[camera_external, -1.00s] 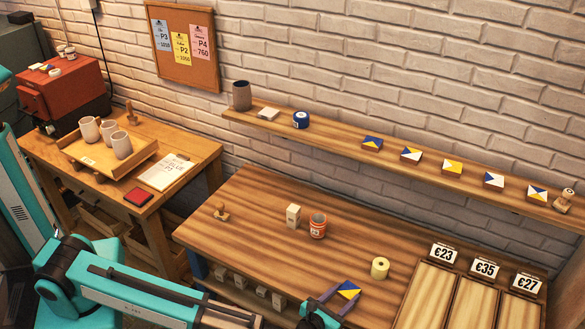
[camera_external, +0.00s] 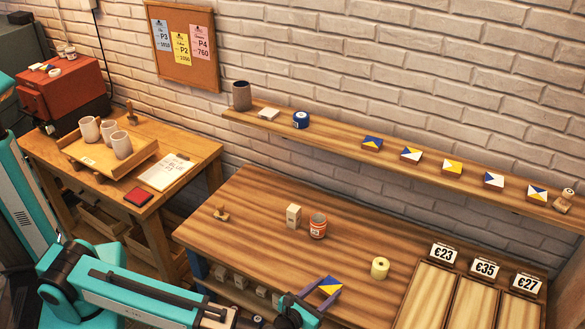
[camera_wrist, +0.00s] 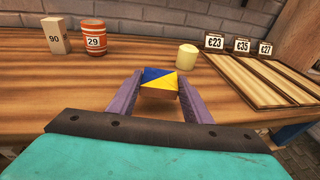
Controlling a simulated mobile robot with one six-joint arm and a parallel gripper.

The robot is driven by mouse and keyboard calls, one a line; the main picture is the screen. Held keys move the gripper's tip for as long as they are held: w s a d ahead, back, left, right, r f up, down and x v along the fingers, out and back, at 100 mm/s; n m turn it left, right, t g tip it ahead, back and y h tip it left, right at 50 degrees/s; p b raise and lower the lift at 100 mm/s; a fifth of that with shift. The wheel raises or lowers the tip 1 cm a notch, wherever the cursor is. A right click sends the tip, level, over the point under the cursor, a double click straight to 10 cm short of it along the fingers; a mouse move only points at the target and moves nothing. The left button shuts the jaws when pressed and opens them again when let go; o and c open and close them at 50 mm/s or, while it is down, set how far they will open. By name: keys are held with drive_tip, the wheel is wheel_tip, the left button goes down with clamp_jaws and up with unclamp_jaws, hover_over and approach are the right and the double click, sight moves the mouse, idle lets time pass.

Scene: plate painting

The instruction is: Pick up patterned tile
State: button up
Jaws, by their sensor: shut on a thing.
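The patterned tile (camera_external: 329,286), split diagonally into blue and yellow, is between the purple fingers of my gripper (camera_external: 319,289) near the front of the workbench in the external view. In the wrist view the tile (camera_wrist: 159,79) sits between the two fingertips of my gripper (camera_wrist: 158,88), top face up. The gripper is shut on it. The tile's underside is hidden, and I cannot tell how far it is above the bench. More patterned tiles, such as a blue and yellow one (camera_external: 372,143), lie on the wall shelf.
Price-marked trays (camera_external: 462,299) are at the right. The bench's middle is clear. A side table (camera_external: 195,152) holds grey cups.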

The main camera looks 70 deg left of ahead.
drive_tip(key=s+a+r+p, duration=0.1)
drive_tip(key=s+p, duration=0.8)
drive_tip(key=p, duration=0.1)
drive_tip(key=shift+a+p, duration=0.2)
drive_tip(key=shift+p, duration=0.2)
